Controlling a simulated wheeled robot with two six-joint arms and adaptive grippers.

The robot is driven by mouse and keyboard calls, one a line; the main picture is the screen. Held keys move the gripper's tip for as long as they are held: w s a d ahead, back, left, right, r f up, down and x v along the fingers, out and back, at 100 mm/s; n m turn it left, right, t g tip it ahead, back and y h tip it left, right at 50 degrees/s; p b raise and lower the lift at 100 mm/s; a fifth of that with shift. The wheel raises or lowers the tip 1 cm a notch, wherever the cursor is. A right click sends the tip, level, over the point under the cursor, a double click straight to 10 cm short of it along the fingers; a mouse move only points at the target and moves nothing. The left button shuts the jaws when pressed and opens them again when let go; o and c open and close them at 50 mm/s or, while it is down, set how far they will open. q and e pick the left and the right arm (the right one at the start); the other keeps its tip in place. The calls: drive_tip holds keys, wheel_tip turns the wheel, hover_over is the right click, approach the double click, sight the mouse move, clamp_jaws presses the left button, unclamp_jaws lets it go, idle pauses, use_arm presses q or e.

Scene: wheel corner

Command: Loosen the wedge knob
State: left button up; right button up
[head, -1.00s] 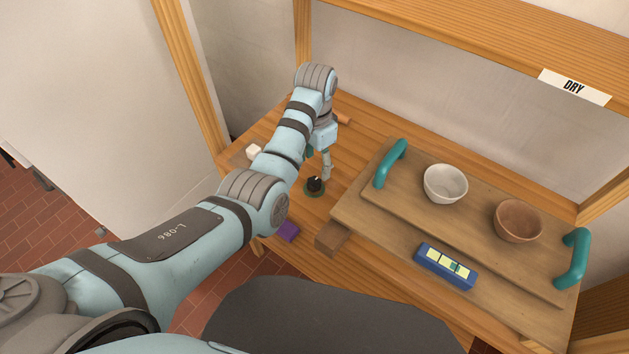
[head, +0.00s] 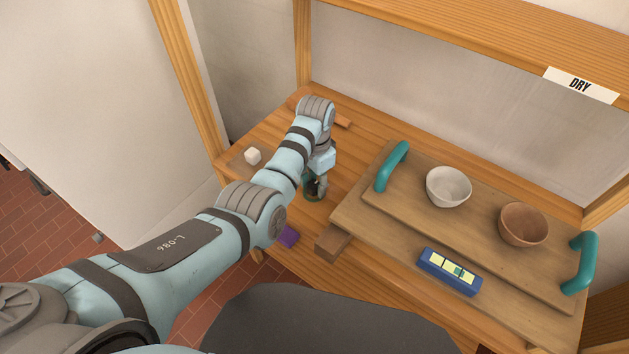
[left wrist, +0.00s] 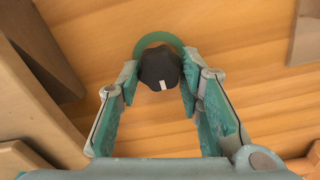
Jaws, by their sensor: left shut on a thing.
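The wedge knob (left wrist: 158,67) is black with a white mark on its edge, and it sits on a round green base (left wrist: 155,41) on the wooden table. In the left wrist view it lies between the fingertips of my left gripper (left wrist: 159,80), which is shut on it. The white mark points toward the gripper. In the head view my left gripper (head: 315,187) is down at the green base (head: 313,196), left of the board, and mostly hides the knob. My right gripper is not in view.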

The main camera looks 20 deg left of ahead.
use_arm(q)
drive_tip(key=shift+r+n+p, duration=0.2)
drive_tip(key=shift+n+p, duration=0.85)
drive_tip(key=shift+n, duration=0.45)
drive_tip(key=n+p, duration=0.1)
drive_tip(key=n, duration=0.3)
drive_tip(key=shift+w+a+n+p, duration=0.1)
drive_tip(key=shift+a+n+p, duration=0.05)
drive_tip(key=shift+n+p, duration=0.2)
drive_tip(key=n+p, duration=0.1)
drive_tip(key=n, duration=0.4)
drive_tip(key=shift+a+f, duration=0.1)
drive_tip(key=n, duration=0.6)
drive_tip(key=shift+s+f+p, duration=0.1)
drive_tip(key=shift+s+p, duration=0.1)
drive_tip(key=shift+p, duration=0.1)
drive_tip(key=o, duration=1.2)
drive_tip(key=shift+w, duration=0.1)
drive_tip(key=shift+c, duration=0.2)
